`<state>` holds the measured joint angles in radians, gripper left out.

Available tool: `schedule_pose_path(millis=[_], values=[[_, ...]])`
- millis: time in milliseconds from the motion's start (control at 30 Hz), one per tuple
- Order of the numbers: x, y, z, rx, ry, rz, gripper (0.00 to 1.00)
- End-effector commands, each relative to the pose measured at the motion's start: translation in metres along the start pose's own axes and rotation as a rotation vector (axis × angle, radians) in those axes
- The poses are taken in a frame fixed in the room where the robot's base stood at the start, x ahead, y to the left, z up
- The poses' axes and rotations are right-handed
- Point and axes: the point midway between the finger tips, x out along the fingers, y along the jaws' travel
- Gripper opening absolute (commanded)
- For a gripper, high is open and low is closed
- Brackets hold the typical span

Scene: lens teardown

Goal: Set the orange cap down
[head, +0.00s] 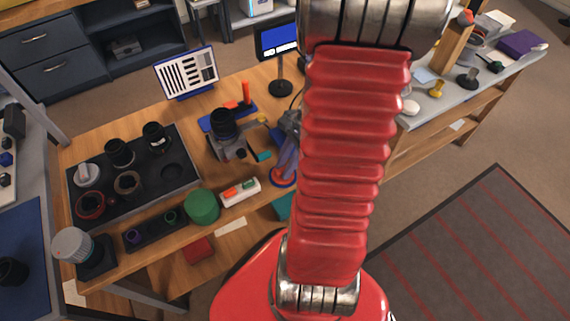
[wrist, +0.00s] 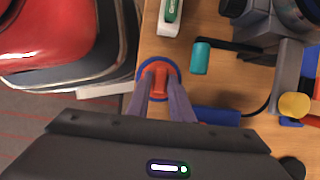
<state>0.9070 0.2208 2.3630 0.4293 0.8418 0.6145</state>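The orange cap (wrist: 159,82) shows in the wrist view as a small orange-red piece between the two grey-purple fingers of my gripper (wrist: 158,93). The fingers press in from both sides and look shut on it. A round blue-rimmed ring (wrist: 170,65) with some red in it lies around and below the cap; I cannot tell whether the cap touches it. In the head view my gripper (head: 284,167) points down over this blue and red ring (head: 283,180) near the table's front edge. My arm hides part of that area, and the cap is not clear there.
A camera device (head: 228,135) sits behind. A black tray (head: 183,183) with lens parts is farther left. A teal cylinder (wrist: 201,58) lies close to the right in the wrist view.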

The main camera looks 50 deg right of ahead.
Motion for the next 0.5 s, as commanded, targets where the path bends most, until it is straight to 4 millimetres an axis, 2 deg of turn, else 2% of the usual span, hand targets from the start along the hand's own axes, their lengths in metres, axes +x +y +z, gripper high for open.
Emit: schedule_pose_path(millis=[167, 500], values=[[-0.0002, 0.0, 0.0, 0.0, 0.0, 0.0, 0.33], [-0.0022, -0.0001, 0.0006, 0.0, 0.0, -0.001, 0.33]])
